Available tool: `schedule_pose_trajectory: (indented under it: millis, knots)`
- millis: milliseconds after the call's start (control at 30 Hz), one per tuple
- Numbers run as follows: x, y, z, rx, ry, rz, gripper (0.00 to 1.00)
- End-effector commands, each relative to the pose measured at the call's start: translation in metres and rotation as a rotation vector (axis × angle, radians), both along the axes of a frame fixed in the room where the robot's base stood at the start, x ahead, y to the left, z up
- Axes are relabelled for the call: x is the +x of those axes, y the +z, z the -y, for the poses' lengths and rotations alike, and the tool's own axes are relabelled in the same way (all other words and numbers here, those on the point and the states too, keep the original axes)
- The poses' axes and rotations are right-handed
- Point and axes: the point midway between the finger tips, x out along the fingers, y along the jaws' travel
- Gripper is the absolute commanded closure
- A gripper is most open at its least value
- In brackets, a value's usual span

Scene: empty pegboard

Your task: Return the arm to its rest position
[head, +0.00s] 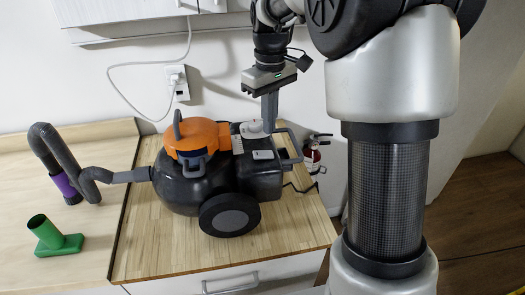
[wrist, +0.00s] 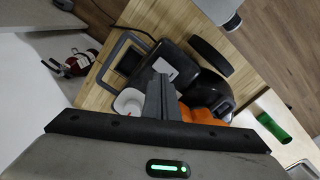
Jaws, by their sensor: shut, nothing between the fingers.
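My gripper (head: 270,112) is shut and empty in the head view. It points down over the right part of a black and orange vacuum cleaner (head: 182,188), close to a white round part on its top. I cannot tell whether the fingertips touch it. In the wrist view my shut gripper fingers (wrist: 160,100) stand in front of the vacuum cleaner (wrist: 176,63), beside the white round part (wrist: 129,101).
The vacuum stands on a wooden counter (head: 160,255). Its hose (head: 60,150) and a green nozzle (head: 58,238) are at the left. A cord runs to a wall outlet (head: 177,82). A fire extinguisher (head: 312,157) is at the right. A cabinet (head: 120,12) hangs above.

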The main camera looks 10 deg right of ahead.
Motion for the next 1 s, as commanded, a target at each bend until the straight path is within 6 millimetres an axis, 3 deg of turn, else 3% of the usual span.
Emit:
schedule_pose_trajectory:
  millis: [233,367,467,600,700,900,1000]
  knots:
    - [-0.001,0.0,0.0,0.0,-0.001,0.001,1.0]
    - [-0.013,0.013,0.0,0.001,-0.027,0.03,1.0]
    - [-0.039,0.035,0.0,0.005,-0.081,0.084,1.0]
    - [-0.093,0.062,0.0,0.02,-0.191,0.188,1.0]
    - [-0.133,0.072,0.0,0.039,-0.272,0.265,1.0]
    - [-0.201,0.068,0.0,0.087,-0.418,0.399,1.0]
    - [-0.223,0.06,0.0,0.108,-0.468,0.443,1.0]
